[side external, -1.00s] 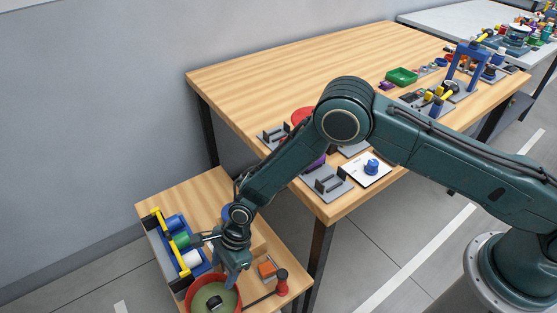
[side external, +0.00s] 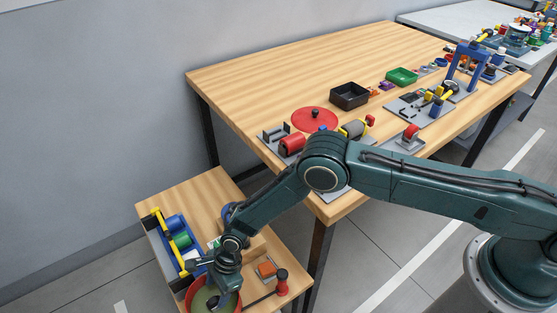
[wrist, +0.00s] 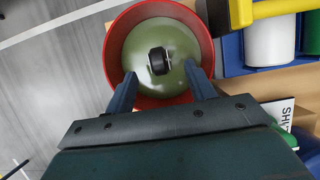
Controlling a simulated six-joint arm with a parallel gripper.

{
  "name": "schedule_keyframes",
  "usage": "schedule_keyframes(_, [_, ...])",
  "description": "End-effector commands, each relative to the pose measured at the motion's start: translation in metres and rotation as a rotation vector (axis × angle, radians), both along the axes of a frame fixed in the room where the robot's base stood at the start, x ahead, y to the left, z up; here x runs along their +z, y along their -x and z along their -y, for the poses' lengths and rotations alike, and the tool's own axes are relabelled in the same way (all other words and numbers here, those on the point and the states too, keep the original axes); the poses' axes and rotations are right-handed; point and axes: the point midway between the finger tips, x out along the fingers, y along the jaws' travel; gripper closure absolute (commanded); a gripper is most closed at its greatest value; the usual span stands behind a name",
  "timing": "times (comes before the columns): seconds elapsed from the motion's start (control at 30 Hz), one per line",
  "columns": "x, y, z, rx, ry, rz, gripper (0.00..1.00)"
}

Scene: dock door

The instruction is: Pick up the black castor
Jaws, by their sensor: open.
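The black castor (wrist: 159,61) lies in the bottom of a red bowl with a green inside (wrist: 118,36), seen in the wrist view. My gripper (wrist: 158,80) is open, its two blue fingers pointing at the bowl, with the castor lined up between them and a little beyond the tips. I cannot tell how far above the castor the tips are. In the side external view my gripper (side external: 216,292) is over the red bowl (side external: 237,305) on the low wooden table, and the arm hides the castor there.
A blue crate (side external: 163,246) with coloured rolls and a yellow handle stands left of the bowl. Its yellow handle (wrist: 275,8) comes close to the bowl in the wrist view. An orange block (side external: 266,268) and a red-topped post (side external: 281,282) are to the right.

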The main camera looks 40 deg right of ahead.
Motion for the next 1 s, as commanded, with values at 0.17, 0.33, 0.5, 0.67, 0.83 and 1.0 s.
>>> schedule_keyframes(0.17, [-0.001, 0.0, 0.0, 0.0, 0.001, 0.0, 0.45])
schedule_keyframes(0.33, [-0.009, 0.001, -0.003, 0.0, 0.001, -0.001, 0.45])
schedule_keyframes(0.5, [-0.023, 0.003, -0.01, 0.001, 0.001, -0.001, 0.45])
schedule_keyframes(0.67, [-0.037, 0.003, -0.016, 0.001, 0.001, -0.001, 0.45])
schedule_keyframes(0.83, [-0.046, 0.003, -0.02, 0.001, 0.001, -0.001, 0.45])
schedule_keyframes(1.0, [-0.048, 0.003, -0.021, 0.001, 0.001, 0.0, 0.45])
